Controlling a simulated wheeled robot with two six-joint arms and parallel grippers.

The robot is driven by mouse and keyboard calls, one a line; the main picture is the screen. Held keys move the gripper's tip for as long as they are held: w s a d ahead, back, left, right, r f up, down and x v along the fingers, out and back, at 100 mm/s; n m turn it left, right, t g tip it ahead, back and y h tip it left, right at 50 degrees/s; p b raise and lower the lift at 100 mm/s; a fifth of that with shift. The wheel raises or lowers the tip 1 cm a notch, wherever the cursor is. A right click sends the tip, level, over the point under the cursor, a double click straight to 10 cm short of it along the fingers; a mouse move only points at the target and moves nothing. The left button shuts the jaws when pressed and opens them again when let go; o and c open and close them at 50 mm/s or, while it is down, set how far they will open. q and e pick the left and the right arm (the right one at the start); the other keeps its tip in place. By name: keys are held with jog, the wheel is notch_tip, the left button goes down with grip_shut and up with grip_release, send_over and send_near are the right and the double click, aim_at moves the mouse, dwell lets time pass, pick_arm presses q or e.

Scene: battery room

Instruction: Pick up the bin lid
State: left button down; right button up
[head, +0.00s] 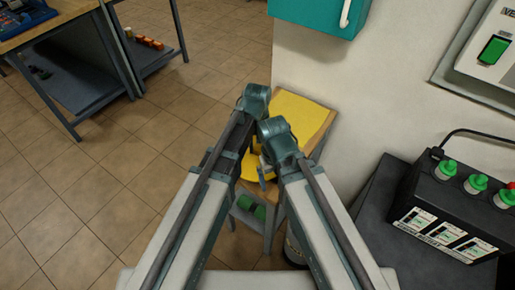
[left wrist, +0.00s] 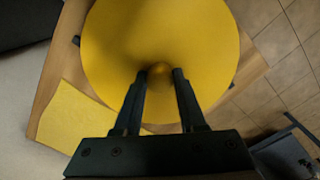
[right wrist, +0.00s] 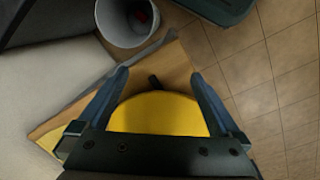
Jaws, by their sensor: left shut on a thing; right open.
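The bin lid (left wrist: 160,30) is a round yellow disc with a small knob (left wrist: 160,69), seen over a small wooden table in the left wrist view. My left gripper (left wrist: 160,74) is shut on the knob. I cannot tell whether the lid touches the table. My right gripper (right wrist: 158,76) is open and empty; part of the lid (right wrist: 156,115) shows between its fingers in the right wrist view. In the head view my arms hide most of the lid. An open whitish bin (right wrist: 127,22) with something red inside stands on the floor beside the table.
A yellow sheet (head: 303,116) lies on the wooden table, which has green items (head: 251,207) on its lower shelf. A black battery unit (head: 450,205) with green caps stands at right. A teal wall cabinet (head: 310,14) hangs above. Tiled floor at left is open up to a workbench (head: 85,85).

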notch_tip(320, 180, up, 10)
jog(key=p, duration=0.9)
jog(key=shift+p, duration=0.3)
jog(key=shift+f, duration=0.1)
jog(key=shift+c, duration=0.2)
